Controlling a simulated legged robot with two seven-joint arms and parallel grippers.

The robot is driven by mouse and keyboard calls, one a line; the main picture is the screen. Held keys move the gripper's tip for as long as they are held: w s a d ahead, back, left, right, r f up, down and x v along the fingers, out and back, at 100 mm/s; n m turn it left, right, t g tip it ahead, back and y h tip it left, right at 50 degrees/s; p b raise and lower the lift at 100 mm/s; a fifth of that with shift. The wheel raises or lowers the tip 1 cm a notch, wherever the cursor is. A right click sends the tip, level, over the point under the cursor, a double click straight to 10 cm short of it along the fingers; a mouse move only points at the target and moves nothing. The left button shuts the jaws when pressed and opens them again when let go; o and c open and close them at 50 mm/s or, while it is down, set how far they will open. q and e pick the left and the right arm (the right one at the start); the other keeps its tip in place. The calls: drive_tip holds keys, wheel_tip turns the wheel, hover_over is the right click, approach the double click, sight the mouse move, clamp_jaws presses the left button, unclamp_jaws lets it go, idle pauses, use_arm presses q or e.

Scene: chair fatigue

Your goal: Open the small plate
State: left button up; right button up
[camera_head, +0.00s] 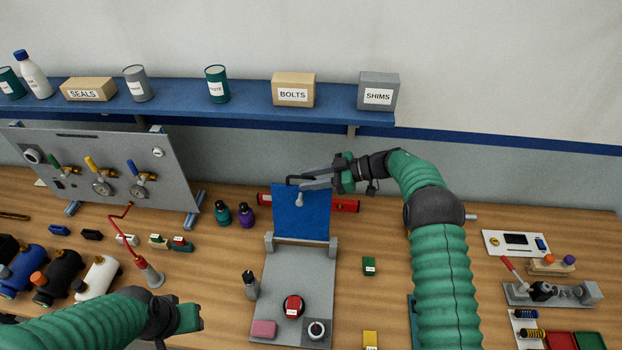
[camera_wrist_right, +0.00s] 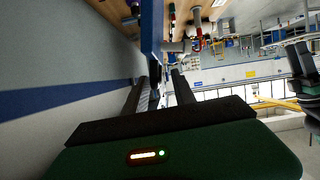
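A small blue plate (camera_head: 301,213) stands nearly upright at the back of a grey base panel (camera_head: 273,282), held between two grey hinge blocks. A dark handle shows at its top edge, and a small grey knob hangs on its face. My right gripper (camera_head: 303,181) is at the plate's top edge, beside the handle. Its two fingers are apart in the right wrist view (camera_wrist_right: 160,82), with the blue plate seen edge-on just beyond. I cannot tell whether they touch it. My left gripper (camera_head: 196,318) is low at the left, away from the plate; its fingers are not clear.
The base carries a red block (camera_head: 293,306), a pink block (camera_head: 263,329) and a round fitting (camera_head: 316,329). A grey bottle (camera_head: 250,284) stands at its left. A red level (camera_head: 345,206) lies behind the plate. A blue shelf (camera_head: 250,112) runs above. A valve panel (camera_head: 100,168) stands left.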

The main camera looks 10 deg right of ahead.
drive_tip(key=b+v, duration=0.6)
drive_tip(key=v, duration=1.1)
drive_tip(key=shift+f, duration=0.1)
